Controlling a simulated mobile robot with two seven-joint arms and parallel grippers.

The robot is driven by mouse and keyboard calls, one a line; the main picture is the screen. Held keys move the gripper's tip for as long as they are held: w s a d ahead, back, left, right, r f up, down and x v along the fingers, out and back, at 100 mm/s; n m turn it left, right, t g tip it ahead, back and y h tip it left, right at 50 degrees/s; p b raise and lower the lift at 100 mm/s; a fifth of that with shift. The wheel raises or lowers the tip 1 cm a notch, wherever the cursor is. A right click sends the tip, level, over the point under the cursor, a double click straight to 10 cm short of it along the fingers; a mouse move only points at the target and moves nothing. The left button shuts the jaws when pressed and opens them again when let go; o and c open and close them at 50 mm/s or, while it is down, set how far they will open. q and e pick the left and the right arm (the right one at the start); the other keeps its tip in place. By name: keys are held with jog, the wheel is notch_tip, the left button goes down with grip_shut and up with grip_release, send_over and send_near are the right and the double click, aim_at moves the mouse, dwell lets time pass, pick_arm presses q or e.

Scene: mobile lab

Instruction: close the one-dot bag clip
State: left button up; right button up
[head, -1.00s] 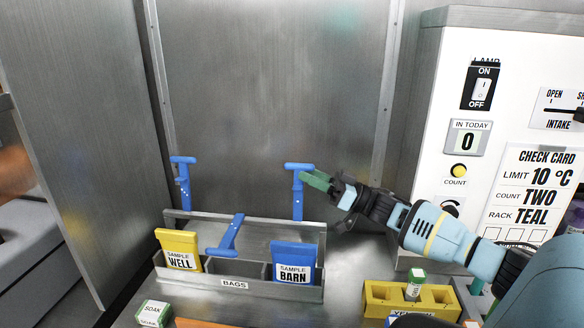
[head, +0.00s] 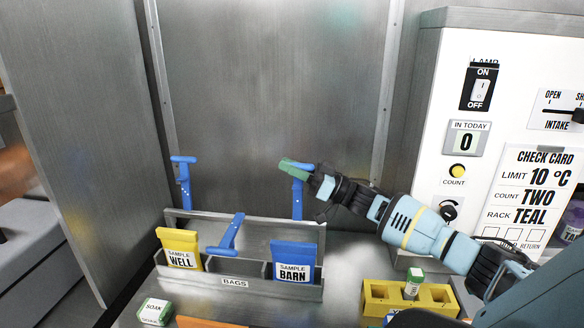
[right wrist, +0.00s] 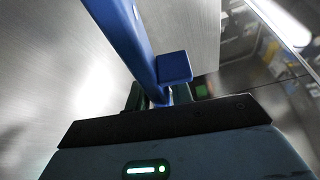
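Three blue bag clips with T-shaped handles stand at the bag rack. The left one (head: 184,172) and the right one (head: 297,200) are raised upright. The middle one (head: 232,233) is tilted low toward the front. In the right wrist view the blue clip (right wrist: 137,40) passes between the fingers (right wrist: 168,95), which look apart. My left gripper is not in view.
The bag rack (head: 236,284) holds a yellow WELL bag (head: 179,250) at left and a blue BARN bag (head: 294,262) at right. A yellow block (head: 380,295) with a green-capped vial stands right of it. A white panel (head: 500,130) rises at right; a metal wall stands behind.

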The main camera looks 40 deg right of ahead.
grip_shut()
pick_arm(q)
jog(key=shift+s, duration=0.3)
pick_arm(e)
jog(key=shift+a, duration=0.1)
